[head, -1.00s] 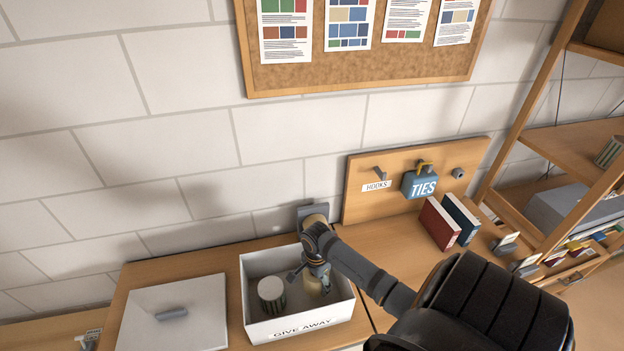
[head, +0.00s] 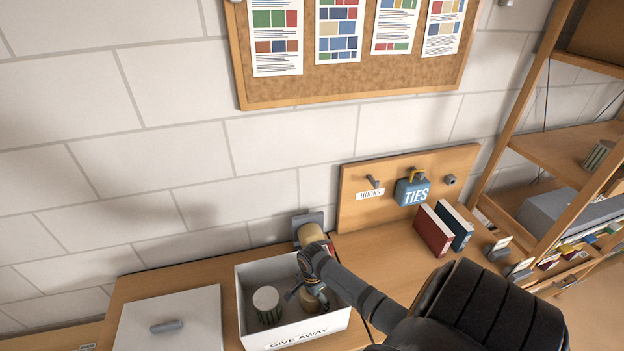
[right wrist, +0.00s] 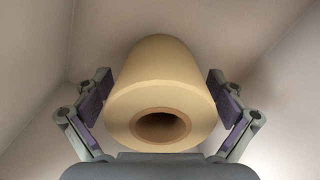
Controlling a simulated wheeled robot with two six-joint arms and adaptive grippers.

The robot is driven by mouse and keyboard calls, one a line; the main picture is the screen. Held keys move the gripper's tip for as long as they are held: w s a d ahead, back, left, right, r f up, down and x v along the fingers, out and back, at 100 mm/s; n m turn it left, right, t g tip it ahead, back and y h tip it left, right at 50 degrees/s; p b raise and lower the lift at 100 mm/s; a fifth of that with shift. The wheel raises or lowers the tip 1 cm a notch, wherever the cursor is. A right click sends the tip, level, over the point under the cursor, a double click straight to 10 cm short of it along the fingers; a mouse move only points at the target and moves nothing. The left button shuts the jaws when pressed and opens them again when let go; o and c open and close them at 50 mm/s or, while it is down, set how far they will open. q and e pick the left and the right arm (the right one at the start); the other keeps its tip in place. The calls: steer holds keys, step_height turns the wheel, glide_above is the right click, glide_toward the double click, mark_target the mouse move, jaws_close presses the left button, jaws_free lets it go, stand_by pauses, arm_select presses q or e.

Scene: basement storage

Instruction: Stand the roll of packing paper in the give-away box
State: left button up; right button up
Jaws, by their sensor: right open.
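The roll of packing paper (right wrist: 165,85) is a tan roll with a dark hollow core. It stands inside the white give-away box (head: 295,340), and its end faces the camera in the right wrist view. In the head view the roll (head: 309,299) shows partly behind my right gripper (head: 305,291). In the right wrist view my right gripper's fingers (right wrist: 165,100) are open, one on each side of the roll, with a small gap at each side. The roll's lower end is hidden. My left gripper is out of view.
A striped can with a pale lid (head: 267,304) stands in the box, left of the roll. A white lid-like panel with a grey handle (head: 190,318) lies left of the box. Books (head: 434,231) stand to the right.

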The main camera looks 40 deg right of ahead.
step_height(320, 180, up, 12)
steer(key=shift+r+b, duration=0.15)
steer(key=shift+b, duration=0.35)
stand_by(0.5)
